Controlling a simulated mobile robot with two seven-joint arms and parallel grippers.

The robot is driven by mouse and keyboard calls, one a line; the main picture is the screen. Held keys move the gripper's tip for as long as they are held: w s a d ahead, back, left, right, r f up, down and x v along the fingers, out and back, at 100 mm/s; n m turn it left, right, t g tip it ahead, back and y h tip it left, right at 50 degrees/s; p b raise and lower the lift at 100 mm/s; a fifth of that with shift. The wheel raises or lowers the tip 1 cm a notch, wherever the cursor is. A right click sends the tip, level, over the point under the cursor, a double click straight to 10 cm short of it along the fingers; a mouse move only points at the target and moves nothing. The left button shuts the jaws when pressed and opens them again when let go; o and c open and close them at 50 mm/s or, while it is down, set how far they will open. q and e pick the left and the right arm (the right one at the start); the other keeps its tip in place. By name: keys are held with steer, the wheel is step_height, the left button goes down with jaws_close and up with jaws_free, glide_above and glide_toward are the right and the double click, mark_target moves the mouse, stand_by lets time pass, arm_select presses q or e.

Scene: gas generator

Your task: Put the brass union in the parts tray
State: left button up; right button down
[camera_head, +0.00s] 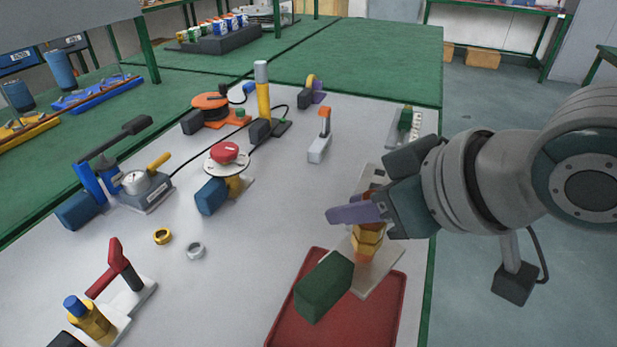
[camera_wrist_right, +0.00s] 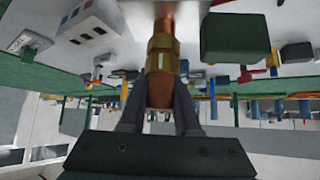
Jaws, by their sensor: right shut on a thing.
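The brass union (camera_head: 368,238) is a hexagonal, gold-coloured fitting with copper-coloured parts, standing over a pale plate (camera_head: 380,272). My right gripper (camera_head: 354,212) comes in from the right with its purple fingers at the top of this fitting. In the right wrist view, the two fingers (camera_wrist_right: 158,112) are on either side of the copper-coloured lower part, with the brass hex (camera_wrist_right: 162,50) beyond them. The gripper is shut on it. I cannot tell whether the union is free of the plate. The red parts tray (camera_head: 385,318) lies just in front. My left gripper is out of view.
A dark green block (camera_head: 323,287) stands beside the union, over the tray. A brass ring (camera_head: 162,236) and a silver ring (camera_head: 195,250) lie on the grey table. A red-handled valve (camera_head: 118,256) stands left. The table's middle is mostly clear.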

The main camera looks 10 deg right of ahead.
mark_target(349, 255)
step_height(349, 255, down, 9)
steer(key=shift+w+r+b, duration=0.1)
steer(key=shift+r+b, duration=0.05)
steer(key=shift+b, duration=0.95)
steer(key=c, duration=0.6)
jaws_free()
steer(key=shift+c, duration=0.2)
